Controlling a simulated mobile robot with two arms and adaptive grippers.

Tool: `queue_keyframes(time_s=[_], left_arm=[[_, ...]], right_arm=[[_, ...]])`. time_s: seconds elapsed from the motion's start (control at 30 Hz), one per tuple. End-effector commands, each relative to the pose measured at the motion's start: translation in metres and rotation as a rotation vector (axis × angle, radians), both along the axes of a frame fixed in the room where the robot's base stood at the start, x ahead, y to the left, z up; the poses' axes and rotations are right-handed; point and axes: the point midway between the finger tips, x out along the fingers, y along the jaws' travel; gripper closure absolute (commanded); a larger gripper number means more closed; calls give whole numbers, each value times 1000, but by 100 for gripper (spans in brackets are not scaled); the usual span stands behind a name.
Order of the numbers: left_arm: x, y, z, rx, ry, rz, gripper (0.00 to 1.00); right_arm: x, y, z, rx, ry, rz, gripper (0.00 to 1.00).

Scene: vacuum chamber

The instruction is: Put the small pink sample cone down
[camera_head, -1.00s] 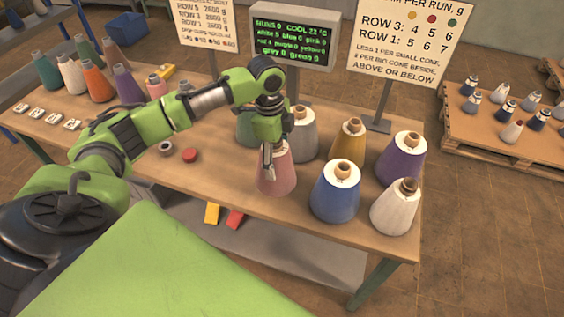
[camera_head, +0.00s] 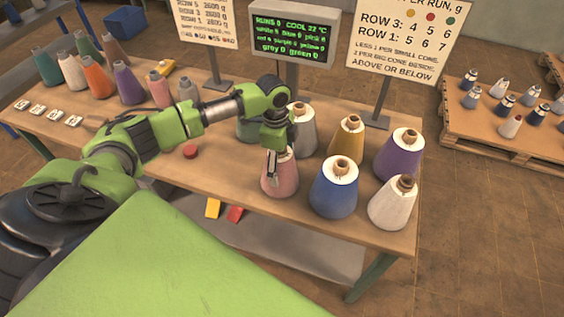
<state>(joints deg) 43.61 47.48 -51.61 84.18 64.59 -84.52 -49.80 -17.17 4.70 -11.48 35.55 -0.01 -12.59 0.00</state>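A pink cone (camera_head: 281,183) is at the front of the table group, left of the blue cone. My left gripper (camera_head: 273,177) points down in front of it, its fingers overlapping the cone's upper part and hiding some of its top. I cannot tell whether the fingers are shut on it, or whether its base touches the table. Another pink cone (camera_head: 159,92) stands upright in the group at the table's left end. My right gripper is not in view.
Close by stand blue (camera_head: 333,192), white (camera_head: 391,206), purple (camera_head: 398,157), yellow (camera_head: 345,139) and grey (camera_head: 304,132) cones, and a green one (camera_head: 247,127) partly behind my arm. A red disc (camera_head: 190,152) lies on clear tabletop to the left. Signs and a screen (camera_head: 291,37) stand behind.

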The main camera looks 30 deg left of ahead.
Motion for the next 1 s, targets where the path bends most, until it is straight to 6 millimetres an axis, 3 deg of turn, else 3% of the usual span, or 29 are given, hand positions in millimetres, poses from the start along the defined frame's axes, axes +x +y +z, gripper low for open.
queue_keyframes(time_s=[0.27, 0.7, 1.0], left_arm=[[1, 1, 7, 0, -3, 0, 15], [0, 8, 91, -2, -7, 1, 15], [-2, 10, 120, -1, -1, 0, 15]], right_arm=[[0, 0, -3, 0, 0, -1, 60], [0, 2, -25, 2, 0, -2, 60], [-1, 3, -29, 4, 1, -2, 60]])
